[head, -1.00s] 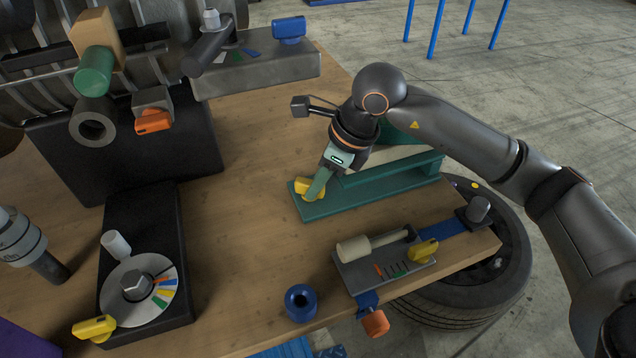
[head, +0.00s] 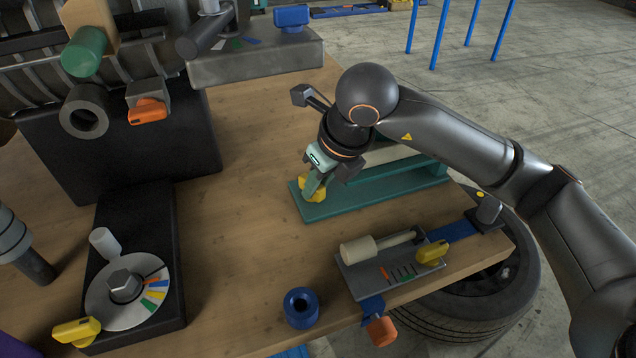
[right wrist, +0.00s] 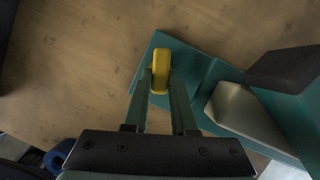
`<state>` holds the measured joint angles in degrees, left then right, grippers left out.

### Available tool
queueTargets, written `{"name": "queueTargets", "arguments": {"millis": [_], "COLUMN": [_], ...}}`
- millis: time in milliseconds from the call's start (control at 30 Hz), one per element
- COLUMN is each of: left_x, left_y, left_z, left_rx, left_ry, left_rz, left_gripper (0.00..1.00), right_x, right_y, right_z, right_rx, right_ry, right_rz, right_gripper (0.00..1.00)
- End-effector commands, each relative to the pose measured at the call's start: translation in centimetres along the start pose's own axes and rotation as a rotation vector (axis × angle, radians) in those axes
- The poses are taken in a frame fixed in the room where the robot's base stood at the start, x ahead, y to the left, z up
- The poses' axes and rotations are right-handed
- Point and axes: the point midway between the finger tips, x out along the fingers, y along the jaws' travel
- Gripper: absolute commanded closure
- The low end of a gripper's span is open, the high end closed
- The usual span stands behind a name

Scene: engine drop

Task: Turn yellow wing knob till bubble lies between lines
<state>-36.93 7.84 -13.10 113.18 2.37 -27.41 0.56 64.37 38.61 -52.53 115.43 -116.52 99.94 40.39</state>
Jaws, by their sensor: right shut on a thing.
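The yellow wing knob (head: 308,190) stands on the left end of the teal base (head: 335,206) on the wooden table. My right gripper (head: 315,186) reaches down to it and is shut on the knob. In the right wrist view the knob (right wrist: 160,70) lies between the two green fingers (right wrist: 160,85), its long side running along them. A pale block (right wrist: 240,112) lies on the teal base there; no bubble or lines can be made out. My left gripper is not in view.
A grey plate with another yellow knob (head: 433,251) and a cream-handled rod (head: 358,252) sits at the front right. A blue ring (head: 301,308) stands near the front edge. A dial (head: 127,300) is at the left. Bare wood (head: 240,220) lies between.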

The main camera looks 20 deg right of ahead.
Motion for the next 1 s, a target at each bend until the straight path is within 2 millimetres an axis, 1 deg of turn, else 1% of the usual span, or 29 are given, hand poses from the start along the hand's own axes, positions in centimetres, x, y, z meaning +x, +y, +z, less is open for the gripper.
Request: {"name": "queueTargets", "arguments": {"millis": [333, 367, 600, 867, 967, 1000], "left_x": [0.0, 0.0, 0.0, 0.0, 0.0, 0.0], "left_y": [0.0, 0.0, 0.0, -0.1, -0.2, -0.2], "left_z": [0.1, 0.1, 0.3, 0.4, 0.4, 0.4], "left_rx": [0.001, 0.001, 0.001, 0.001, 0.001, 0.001], "left_ry": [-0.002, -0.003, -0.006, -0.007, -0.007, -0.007], "left_rz": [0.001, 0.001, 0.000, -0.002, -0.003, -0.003], "left_gripper": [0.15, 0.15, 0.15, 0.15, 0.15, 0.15], "right_x": [-0.1, -0.1, 0.0, -0.1, -0.9, -1.4], "right_y": [0.0, 0.0, 0.0, 0.0, 0.0, 0.0], "right_z": [0.0, 0.0, 0.0, 0.0, 0.1, 0.1], "right_rx": [0.001, 0.001, 0.001, 0.000, 0.000, -0.001], "right_ry": [0.000, 0.000, 0.000, 0.000, -0.003, -0.003], "right_rz": [-0.001, -0.001, -0.001, -0.001, -0.001, -0.002], "right_gripper": [1.00, 0.72, 0.45, 0.45, 0.45, 0.45]}}
